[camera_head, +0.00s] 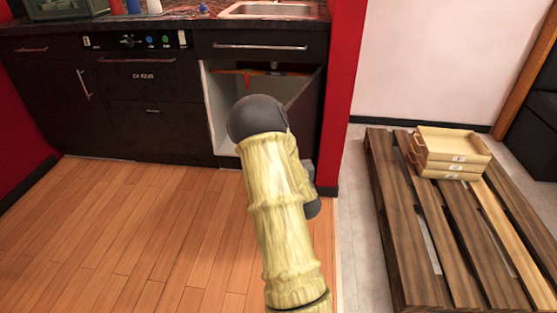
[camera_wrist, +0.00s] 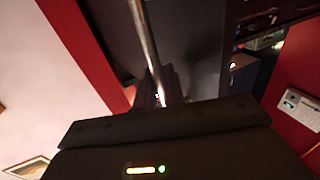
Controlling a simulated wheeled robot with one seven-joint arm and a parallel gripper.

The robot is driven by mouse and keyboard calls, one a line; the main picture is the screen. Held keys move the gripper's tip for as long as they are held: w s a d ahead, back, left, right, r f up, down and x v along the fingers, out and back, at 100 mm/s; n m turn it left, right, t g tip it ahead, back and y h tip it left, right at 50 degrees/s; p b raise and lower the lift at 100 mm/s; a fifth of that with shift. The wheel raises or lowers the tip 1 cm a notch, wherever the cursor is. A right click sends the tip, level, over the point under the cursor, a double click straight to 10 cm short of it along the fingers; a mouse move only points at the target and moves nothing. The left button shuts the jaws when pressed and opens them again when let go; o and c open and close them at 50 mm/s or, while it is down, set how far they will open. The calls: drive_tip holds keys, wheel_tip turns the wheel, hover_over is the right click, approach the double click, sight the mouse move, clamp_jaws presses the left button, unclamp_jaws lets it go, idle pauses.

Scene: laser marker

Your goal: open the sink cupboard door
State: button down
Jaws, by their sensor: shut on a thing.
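The sink cupboard door (camera_head: 308,118) is a dark panel under the sink, at the right end of the counter. It stands partly open, swung out from its right side, and the pale cupboard interior (camera_head: 218,100) shows at its left. My arm covers the lower middle of the opening in the head view. In the wrist view, a long metal bar handle (camera_wrist: 145,35) runs along the dark door, down to my gripper (camera_wrist: 161,95). My gripper is shut on this handle. The fingertips are dark and partly hidden by the gripper body; the head view hides them behind my arm.
The sink (camera_head: 268,10) is set in the counter above. A red wall (camera_head: 342,60) stands close to the right of the cupboard. A wooden pallet (camera_head: 400,210) with stacked trays (camera_head: 448,150) lies further right. The wooden floor (camera_head: 150,230) at left is clear.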

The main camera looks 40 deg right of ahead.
drive_tip(key=shift+s+d, duration=0.5)
drive_tip(key=shift+s, duration=0.1)
drive_tip(key=c, duration=1.6)
unclamp_jaws()
drive_tip(key=shift+w, duration=0.15)
drive_tip(key=v, duration=0.9)
drive_tip(key=shift+p, duration=0.3)
drive_tip(key=p, duration=0.3)
drive_tip(key=shift+s+a+f+n+y+p, duration=0.1)
drive_tip(key=shift+s+n+y+p, duration=0.2)
drive_tip(key=shift+s+p, duration=0.1)
